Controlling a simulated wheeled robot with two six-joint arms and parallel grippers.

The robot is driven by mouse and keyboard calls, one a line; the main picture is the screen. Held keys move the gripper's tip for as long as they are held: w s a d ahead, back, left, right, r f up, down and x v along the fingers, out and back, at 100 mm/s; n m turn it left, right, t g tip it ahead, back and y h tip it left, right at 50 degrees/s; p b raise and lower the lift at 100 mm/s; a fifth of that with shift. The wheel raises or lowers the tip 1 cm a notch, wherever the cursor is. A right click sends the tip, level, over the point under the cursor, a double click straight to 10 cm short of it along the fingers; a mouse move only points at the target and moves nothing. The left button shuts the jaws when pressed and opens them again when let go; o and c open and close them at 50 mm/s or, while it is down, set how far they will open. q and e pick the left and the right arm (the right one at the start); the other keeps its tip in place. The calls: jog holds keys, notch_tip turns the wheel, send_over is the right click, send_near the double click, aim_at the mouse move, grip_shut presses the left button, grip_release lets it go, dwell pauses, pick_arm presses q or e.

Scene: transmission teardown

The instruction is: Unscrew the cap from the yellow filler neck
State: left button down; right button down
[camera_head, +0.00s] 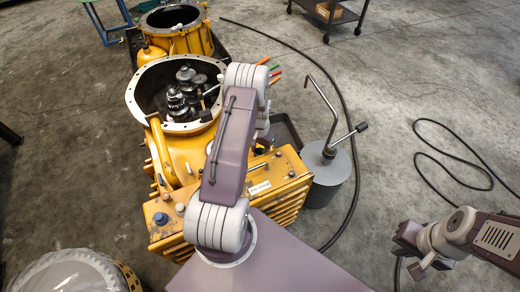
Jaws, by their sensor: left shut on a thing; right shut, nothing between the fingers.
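The yellow gearbox housing (185,150) stands at centre left, with a slanting yellow tube (160,152) on its near left side. I cannot make out for certain which part is the filler neck, and no cap shows clearly. My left arm reaches up across the housing. Its wrist bends down beside the open bell, and my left gripper (262,128) is mostly hidden behind the forearm. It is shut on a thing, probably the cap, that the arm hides. My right gripper (412,248) is shut and empty, low at the right over the bare floor.
A grey can (328,180) with a bent rod stands right of the housing. A second yellow housing (178,38) is behind. A dark cart (330,14) stands at the top. A black hose (345,105) curves over the floor. A pale round part (72,272) lies at lower left.

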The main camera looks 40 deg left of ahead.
pick_arm(q)
jog(key=shift+n, duration=1.1)
jog(key=shift+r+n+p, duration=0.15)
jog(key=shift+n+p, duration=0.25)
jog(key=shift+n, duration=2.2)
jog(key=shift+p, duration=0.3)
